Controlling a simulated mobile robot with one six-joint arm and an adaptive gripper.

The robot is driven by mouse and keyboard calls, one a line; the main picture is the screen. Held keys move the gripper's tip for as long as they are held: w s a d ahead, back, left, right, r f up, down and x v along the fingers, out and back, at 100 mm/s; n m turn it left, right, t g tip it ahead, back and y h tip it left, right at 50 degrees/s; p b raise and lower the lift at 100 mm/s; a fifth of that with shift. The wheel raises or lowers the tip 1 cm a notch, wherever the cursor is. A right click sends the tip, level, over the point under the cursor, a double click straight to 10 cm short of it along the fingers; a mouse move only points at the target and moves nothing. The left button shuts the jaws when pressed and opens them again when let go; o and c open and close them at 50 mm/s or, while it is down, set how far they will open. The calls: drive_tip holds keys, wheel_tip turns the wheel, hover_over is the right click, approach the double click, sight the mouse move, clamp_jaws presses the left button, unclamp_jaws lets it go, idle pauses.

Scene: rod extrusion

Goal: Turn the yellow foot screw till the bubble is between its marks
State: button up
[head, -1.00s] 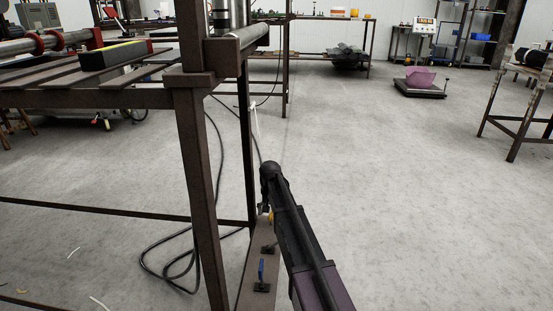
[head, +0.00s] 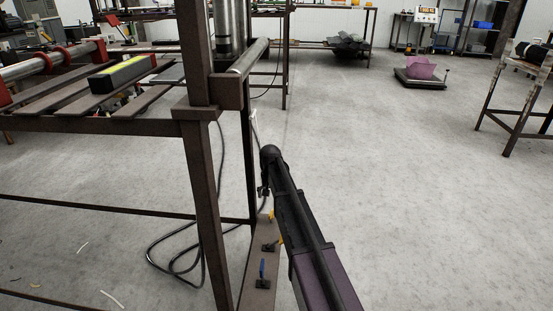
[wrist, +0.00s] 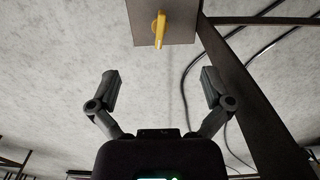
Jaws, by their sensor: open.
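In the wrist view a yellow handle-shaped screw (wrist: 160,30) stands on the end of a brown plate (wrist: 142,32), ahead of my gripper (wrist: 160,75). The two fingers are spread wide, with nothing between them and a gap to the screw. In the head view my gripper (head: 265,188) hangs from the arm's end, above the far end of the plate (head: 256,296). Small yellow parts (head: 270,215) show there, partly behind my arm. A black bar with a yellow-green top strip (head: 123,72) lies on the bench; it looks like a level. I cannot make out a bubble or marks.
A dark steel post (head: 205,200) of the bench stands left of my arm. A blue-handled part (head: 262,269) sits on the near plate. A black cable (head: 175,250) loops on the floor. The floor to the right is clear up to a low scale with a purple bin (head: 421,71).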

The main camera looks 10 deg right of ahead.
drive_tip(key=s+r+p, duration=0.5)
drive_tip(key=r+p, duration=0.5)
drive_tip(key=s+r+n+p, duration=0.1)
drive_tip(key=s+r+p, duration=0.4)
drive_tip(key=r+p, duration=0.5)
drive_tip(key=shift+r, duration=0.55)
drive_tip(key=shift+s, duration=0.1)
idle(0.5)
drive_tip(key=s+n, duration=0.3)
drive_tip(key=s, duration=1.7)
wheel_tip(320, 180, up, 29)
drive_tip(key=w+p, duration=0.1)
drive_tip(key=p, duration=2.8)
drive_tip(key=shift+w, duration=0.1)
